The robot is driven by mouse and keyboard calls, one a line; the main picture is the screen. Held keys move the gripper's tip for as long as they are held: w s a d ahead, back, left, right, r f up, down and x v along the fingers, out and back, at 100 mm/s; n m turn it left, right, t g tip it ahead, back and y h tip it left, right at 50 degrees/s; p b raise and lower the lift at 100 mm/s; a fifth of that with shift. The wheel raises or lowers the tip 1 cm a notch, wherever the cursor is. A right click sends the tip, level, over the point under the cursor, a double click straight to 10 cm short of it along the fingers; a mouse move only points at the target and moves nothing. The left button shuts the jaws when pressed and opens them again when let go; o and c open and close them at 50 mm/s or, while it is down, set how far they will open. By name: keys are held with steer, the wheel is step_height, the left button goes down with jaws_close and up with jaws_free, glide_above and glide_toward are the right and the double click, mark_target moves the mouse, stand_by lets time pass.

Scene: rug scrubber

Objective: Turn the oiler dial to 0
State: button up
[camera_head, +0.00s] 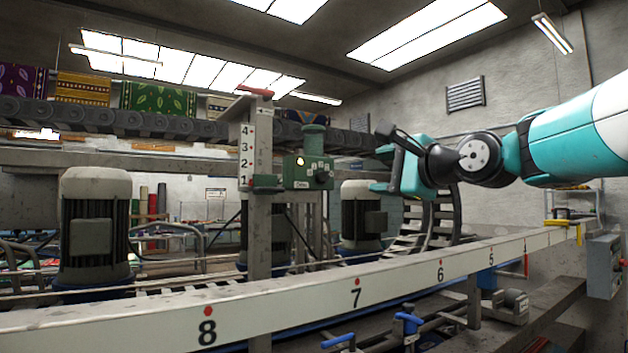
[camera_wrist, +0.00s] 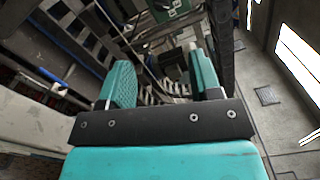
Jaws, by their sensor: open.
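The oiler is a green box (camera_head: 300,173) on the grey post, left of my gripper in the head view. A dark round dial (camera_head: 322,176) sits on its right side; its setting is too small to read. A yellow-white light shows on the box, and a green cylinder (camera_head: 314,139) stands on top. My gripper (camera_head: 388,162) is open and empty, to the right of the box and apart from it. In the wrist view, its two teal fingers (camera_wrist: 162,78) are spread. Part of a green box (camera_wrist: 172,8) shows at the top edge there.
The grey post (camera_head: 260,215) carries a numbered scale. A long white rail (camera_head: 310,300) with numbers crosses in front. Motors (camera_head: 95,225) stand behind it on the left. A grey control box (camera_head: 604,266) is at the far right. Open air separates my gripper from the box.

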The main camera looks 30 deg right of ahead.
mark_target(329, 178)
steer(key=w+p, duration=0.7)
steer(key=w, duration=1)
steer(key=shift+a+r, duration=0.1)
steer(key=shift+r, duration=0.05)
steer(key=shift+w+p, duration=0.3)
steer(key=shift+w, duration=0.1)
steer(key=c, duration=0.9)
